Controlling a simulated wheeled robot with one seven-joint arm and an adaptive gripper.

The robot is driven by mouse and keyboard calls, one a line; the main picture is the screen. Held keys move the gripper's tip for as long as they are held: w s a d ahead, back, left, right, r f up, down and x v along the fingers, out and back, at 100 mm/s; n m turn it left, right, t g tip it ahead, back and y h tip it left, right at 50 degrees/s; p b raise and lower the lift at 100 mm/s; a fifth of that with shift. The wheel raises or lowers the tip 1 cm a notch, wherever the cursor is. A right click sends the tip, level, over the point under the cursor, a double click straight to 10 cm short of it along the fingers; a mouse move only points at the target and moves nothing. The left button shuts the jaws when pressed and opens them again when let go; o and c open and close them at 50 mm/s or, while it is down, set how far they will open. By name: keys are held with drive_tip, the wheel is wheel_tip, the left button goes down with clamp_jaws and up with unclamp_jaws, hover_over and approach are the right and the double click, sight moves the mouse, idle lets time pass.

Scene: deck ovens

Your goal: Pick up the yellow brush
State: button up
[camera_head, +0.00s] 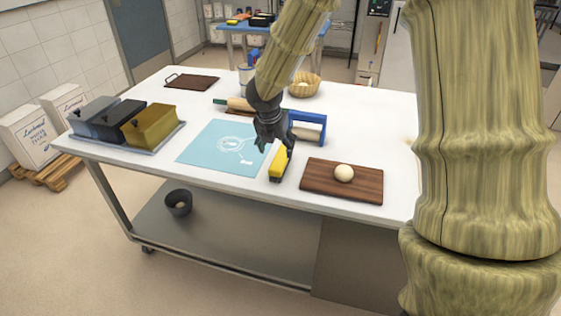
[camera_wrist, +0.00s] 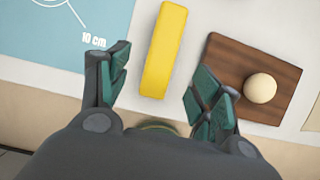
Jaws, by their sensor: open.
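The yellow brush (camera_head: 279,164) lies on the white table between the blue mat and the wooden board. In the wrist view the brush (camera_wrist: 164,50) is a long yellow block, slightly tilted, with its near end between my fingers. My gripper (camera_head: 277,146) is above the brush in the head view and hides part of it. In the wrist view my gripper (camera_wrist: 157,95) is open, with one finger on each side of the brush and nothing held. I cannot tell its exact height over the brush.
A dark wooden board (camera_head: 318,186) with a dough ball (camera_head: 344,173) lies right of the brush. A blue mat (camera_head: 200,150) lies left. A blue-handled tool (camera_head: 308,118) and a rolling pin (camera_head: 238,104) are behind. Lidded tins (camera_head: 151,125) stand far left.

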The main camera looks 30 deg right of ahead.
sight(281, 157)
drive_tip(key=x, duration=0.3)
drive_tip(key=shift+w+f, duration=0.2)
drive_tip(key=shift+f, duration=0.05)
drive_tip(key=shift+d+f, duration=0.35)
drive_tip(key=shift+f, duration=0.35)
drive_tip(key=shift+d+x, duration=0.1)
drive_tip(key=shift+x, duration=1)
drive_tip(key=shift+d+x, duration=0.15)
drive_tip(key=shift+x, duration=0.95)
drive_tip(key=shift+r, duration=0.1)
drive_tip(key=c, duration=1.2)
drive_tip(key=shift+r, duration=0.15)
drive_tip(key=shift+c, duration=0.2)
